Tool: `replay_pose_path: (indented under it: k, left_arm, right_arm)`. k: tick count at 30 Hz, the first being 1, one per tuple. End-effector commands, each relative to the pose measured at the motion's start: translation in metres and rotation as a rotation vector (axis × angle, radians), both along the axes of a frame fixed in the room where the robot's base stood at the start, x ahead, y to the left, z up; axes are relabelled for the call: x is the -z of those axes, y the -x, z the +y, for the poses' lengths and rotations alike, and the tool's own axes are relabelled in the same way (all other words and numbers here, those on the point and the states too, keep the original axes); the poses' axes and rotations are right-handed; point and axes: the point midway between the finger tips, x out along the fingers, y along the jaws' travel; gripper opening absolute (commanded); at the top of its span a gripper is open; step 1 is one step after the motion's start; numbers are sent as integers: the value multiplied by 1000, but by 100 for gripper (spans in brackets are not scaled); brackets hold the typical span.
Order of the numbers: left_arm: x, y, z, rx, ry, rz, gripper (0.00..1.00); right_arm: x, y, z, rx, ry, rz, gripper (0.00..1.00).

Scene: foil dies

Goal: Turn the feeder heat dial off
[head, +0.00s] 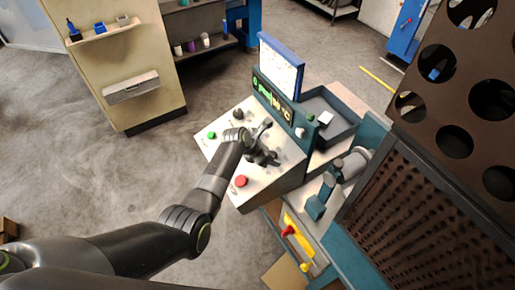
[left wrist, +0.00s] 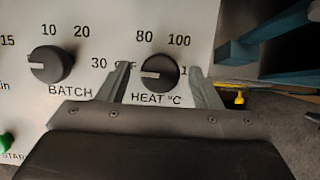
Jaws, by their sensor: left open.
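The heat dial (left wrist: 159,72) is a round black knob on the pale control panel, above the "HEAT °C" label. Its white mark points left, towards lettering partly covered by a finger and seeming to end in "F". My left gripper (left wrist: 156,70) is open, with one finger on each side of the dial and a visible gap at the left. In the head view my left gripper (head: 267,145) is over the panel (head: 222,153) and hides the dial. My right gripper is in neither view.
The batch dial (left wrist: 51,62) is left of the heat dial. A green button (head: 211,135) and a red button (head: 241,181) are on the panel. A display (head: 272,95) and a dark tray (head: 338,109) stand behind. A brown perforated structure (head: 420,150) is at right.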

Motion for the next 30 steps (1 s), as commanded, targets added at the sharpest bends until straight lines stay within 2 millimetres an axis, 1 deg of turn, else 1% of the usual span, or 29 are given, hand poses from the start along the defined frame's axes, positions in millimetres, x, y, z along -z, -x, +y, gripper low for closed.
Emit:
replay_pose_path:
  k: [5, 10, 16, 23, 30]
  left_arm:
    - [-9, 3, 6, 0, 1, -4, 59]
    - [-22, 10, 15, -2, -1, -3, 59]
    - [-45, 20, 27, -3, 0, -3, 59]
    - [-72, 31, 43, -2, -1, -3, 59]
    - [-103, 44, 62, -3, 0, -5, 59]
  right_arm:
    - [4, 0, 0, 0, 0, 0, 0]
    - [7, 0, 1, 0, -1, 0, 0]
    - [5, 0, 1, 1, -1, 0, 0]
    - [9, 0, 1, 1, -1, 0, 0]
    - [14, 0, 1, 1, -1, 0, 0]
